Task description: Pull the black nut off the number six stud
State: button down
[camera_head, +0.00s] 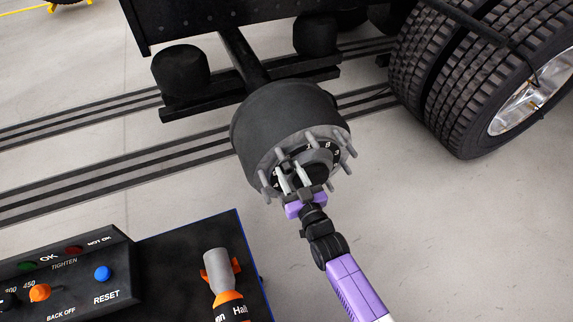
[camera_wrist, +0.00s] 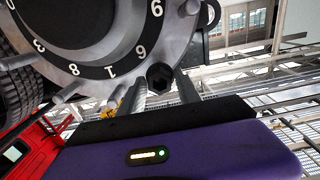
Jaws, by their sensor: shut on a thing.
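The grey wheel hub (camera_head: 290,135) faces me, with metal studs around its rim and a black number ring. In the wrist view the hub (camera_wrist: 178,40) fills the upper left; the ring shows several white numerals, some upside down. A small black nut (camera_wrist: 160,76) sits by the hub's rim, close to a numeral that reads as 6 or 9. My gripper (camera_wrist: 161,86) has one finger on each side of the nut and is shut on it. In the head view my purple gripper (camera_head: 294,177) reaches the hub's lower front; the nut cannot be made out there.
Neighbouring studs (camera_wrist: 70,92) stick out close to my fingers. Large twin tyres (camera_head: 455,80) stand at the upper right. A control box (camera_head: 70,275) and a tool with a grey socket (camera_head: 217,268) are at the lower left. The floor at right is clear.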

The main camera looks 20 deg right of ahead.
jog(key=shift+s, duration=0.25)
jog(key=shift+s, duration=0.3)
jog(key=shift+s+p, duration=1.1)
jog(key=shift+s, duration=1.4)
jog(key=shift+r, duration=0.15)
